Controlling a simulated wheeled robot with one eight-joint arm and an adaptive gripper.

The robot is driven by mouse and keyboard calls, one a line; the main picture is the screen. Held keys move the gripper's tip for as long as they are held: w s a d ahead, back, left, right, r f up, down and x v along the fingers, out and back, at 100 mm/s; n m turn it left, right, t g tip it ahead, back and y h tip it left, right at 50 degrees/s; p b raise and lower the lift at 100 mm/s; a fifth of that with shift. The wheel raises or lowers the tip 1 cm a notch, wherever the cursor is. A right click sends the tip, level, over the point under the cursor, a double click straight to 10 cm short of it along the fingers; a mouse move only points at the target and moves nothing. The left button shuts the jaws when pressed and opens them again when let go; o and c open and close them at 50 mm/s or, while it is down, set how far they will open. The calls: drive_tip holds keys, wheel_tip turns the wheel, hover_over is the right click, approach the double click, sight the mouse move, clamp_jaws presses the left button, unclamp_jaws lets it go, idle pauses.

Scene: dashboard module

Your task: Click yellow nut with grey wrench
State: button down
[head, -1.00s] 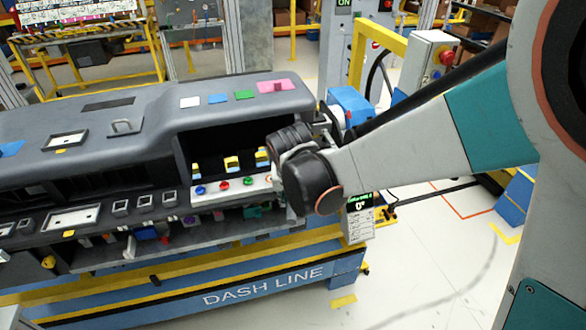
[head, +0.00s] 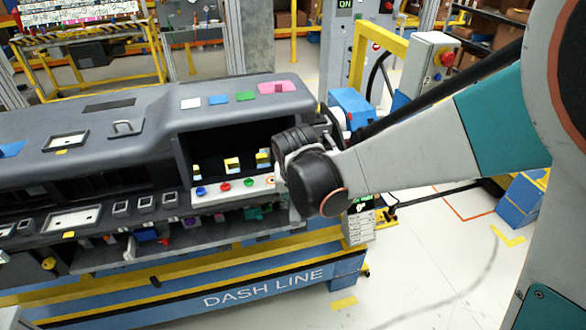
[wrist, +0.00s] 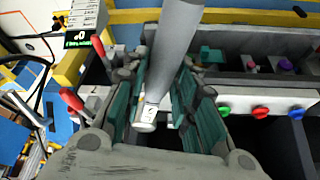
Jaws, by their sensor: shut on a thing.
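In the wrist view my gripper (wrist: 165,105) is shut around a thick grey cylindrical shaft (wrist: 178,40), which appears to be the grey wrench. The shaft runs between the teal finger pads, with a pale end piece low between them. In the head view my wrist (head: 312,180) is at the right end of the dashboard, and it hides the gripper and wrench. I cannot make out a yellow nut for certain. Small yellow-and-white pieces (head: 232,164) sit inside the dashboard's open recess, left of my wrist.
Blue, red and green knobs (head: 225,187) line the white panel below the recess; they also show in the wrist view (wrist: 260,111). Red handles (wrist: 72,100) and a digital display (wrist: 82,38) are left of my gripper. Open floor (head: 430,270) lies right of the dash line.

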drive_tip(key=shift+r, duration=0.15)
drive_tip(key=shift+r+p, duration=2.05)
drive_tip(key=shift+r, duration=0.85)
